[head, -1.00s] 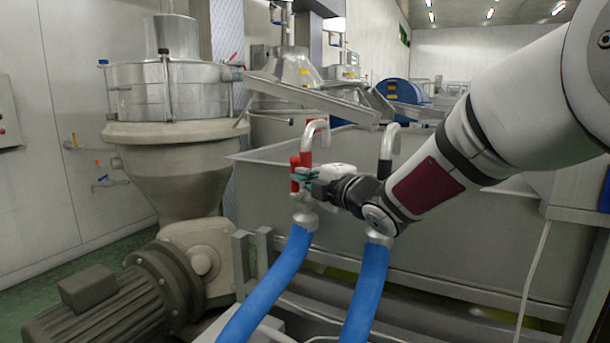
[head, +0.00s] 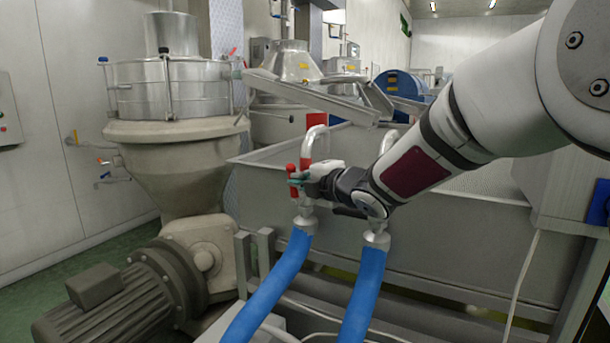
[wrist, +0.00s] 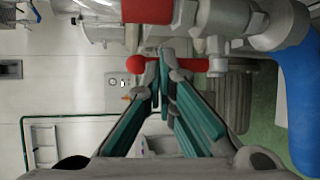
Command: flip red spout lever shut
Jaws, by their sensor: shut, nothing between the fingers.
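The red-banded spout (head: 306,150) is a bent pipe above the left blue hose. Its red lever (head: 292,178) has a ball on top and stands upright, close beside the pipe on the left. In the wrist view the lever (wrist: 190,65) lies sideways, its ball at the left and its pivot at the right. My gripper (head: 297,181) is at the lever, and the fingers partly cover it. In the wrist view my gripper's fingertips (wrist: 158,66) are together, overlapping the lever just below the ball. I cannot tell whether they touch it.
Blue hoses (head: 272,285) run down to the front. A grey steel tank (head: 455,235) is behind, and a hopper with a motor (head: 105,300) stands at the left.

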